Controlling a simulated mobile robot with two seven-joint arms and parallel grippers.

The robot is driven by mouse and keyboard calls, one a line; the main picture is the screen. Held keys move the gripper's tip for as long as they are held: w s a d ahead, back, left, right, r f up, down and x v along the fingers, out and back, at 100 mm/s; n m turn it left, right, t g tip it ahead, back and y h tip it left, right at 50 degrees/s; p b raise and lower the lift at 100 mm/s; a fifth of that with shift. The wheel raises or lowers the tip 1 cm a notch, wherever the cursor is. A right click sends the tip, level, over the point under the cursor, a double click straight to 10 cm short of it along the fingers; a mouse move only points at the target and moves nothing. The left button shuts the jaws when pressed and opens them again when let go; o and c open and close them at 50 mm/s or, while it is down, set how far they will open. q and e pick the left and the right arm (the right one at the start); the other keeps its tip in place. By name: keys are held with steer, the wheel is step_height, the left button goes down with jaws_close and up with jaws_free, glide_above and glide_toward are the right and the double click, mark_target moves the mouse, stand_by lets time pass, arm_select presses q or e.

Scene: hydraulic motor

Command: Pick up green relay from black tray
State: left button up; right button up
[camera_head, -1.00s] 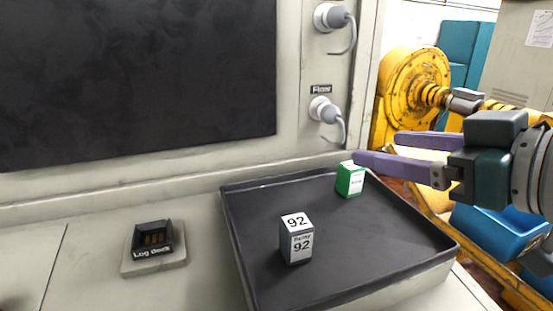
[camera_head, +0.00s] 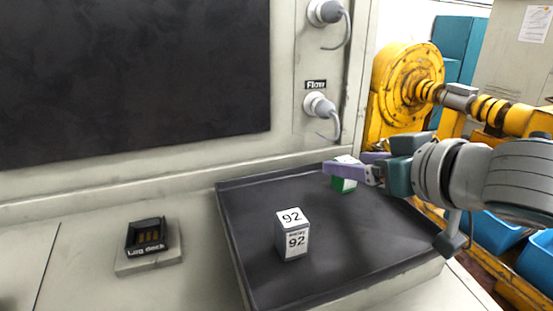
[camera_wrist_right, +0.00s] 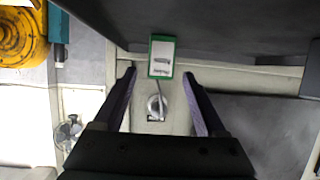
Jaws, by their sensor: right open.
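The green relay (camera_head: 344,185) has a white label face and stands at the back right of the black tray (camera_head: 390,257). My right gripper (camera_head: 344,164), with purple fingers, is open at the relay and hides part of it in the head view. In the right wrist view the relay (camera_wrist_right: 161,58) lies just beyond the open fingertips (camera_wrist_right: 159,74), roughly centred between them. Nothing is held. I cannot tell whether a finger touches the relay. My left gripper is not in view.
A grey relay marked 92 (camera_head: 292,234) stands in the tray, left of and nearer than the green one. A log dock (camera_head: 147,238) sits left of the tray. The panel with two plugs (camera_head: 319,104) rises behind. Yellow machinery (camera_head: 405,85) and blue bins stand at right.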

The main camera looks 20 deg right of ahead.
steer(key=shift+w+f, duration=0.15)
steer(key=shift+w, duration=0.2)
jaws_close()
stand_by(0.4)
